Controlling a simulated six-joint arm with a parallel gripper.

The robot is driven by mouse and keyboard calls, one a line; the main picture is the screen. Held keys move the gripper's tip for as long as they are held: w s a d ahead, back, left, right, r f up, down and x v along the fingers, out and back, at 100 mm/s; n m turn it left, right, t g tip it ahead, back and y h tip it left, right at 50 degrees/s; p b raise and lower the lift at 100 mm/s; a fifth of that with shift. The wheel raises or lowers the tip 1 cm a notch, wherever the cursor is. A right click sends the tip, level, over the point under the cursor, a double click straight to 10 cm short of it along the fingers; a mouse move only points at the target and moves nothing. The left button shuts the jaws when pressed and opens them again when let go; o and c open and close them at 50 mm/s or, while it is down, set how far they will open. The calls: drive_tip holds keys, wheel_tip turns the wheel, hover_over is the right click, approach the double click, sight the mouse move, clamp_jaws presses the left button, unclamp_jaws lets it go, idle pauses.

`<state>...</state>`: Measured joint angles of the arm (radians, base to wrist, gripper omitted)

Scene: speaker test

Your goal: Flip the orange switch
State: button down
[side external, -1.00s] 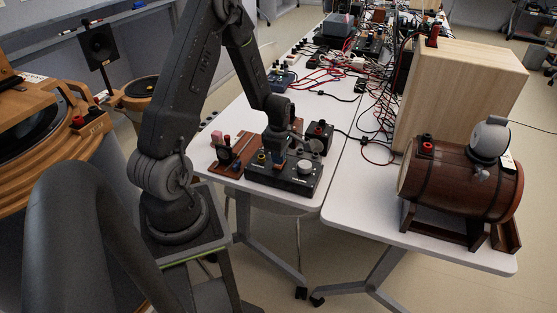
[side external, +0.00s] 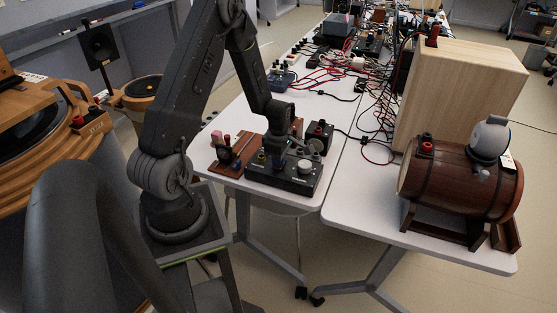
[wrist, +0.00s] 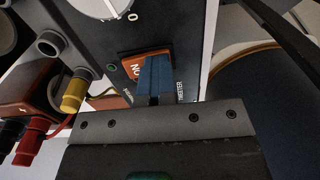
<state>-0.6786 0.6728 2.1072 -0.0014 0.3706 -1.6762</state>
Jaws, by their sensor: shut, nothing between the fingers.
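The orange switch (wrist: 132,68) shows in the wrist view, set in the face of a black control box (wrist: 97,42), with white "ON" lettering on it. My gripper (wrist: 155,72) has its blue fingers shut with nothing between them. The fingers overlap the right part of the switch in the wrist view and hide it. They look touching or very close; I cannot tell which. In the side external view my gripper (side external: 277,166) points down at the top of the black box (side external: 300,184). The switch is too small and covered to make out clearly there.
A white knob (side external: 305,166) sits on the box to the right of my gripper. A yellow plug (wrist: 75,92) and red plug (wrist: 28,146) stand close by. A small black box (side external: 319,136) is behind. The wooden barrel (side external: 458,182) stands on the table at right.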

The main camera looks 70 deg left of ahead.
drive_tip(key=shift+w+a+r, duration=0.3)
drive_tip(key=shift+w+a, duration=0.15)
drive_tip(key=shift+w, duration=0.05)
wheel_tip(320, 180, up, 14)
drive_tip(key=w+a, duration=0.1)
drive_tip(key=shift+w+a, duration=0.2)
idle(0.4)
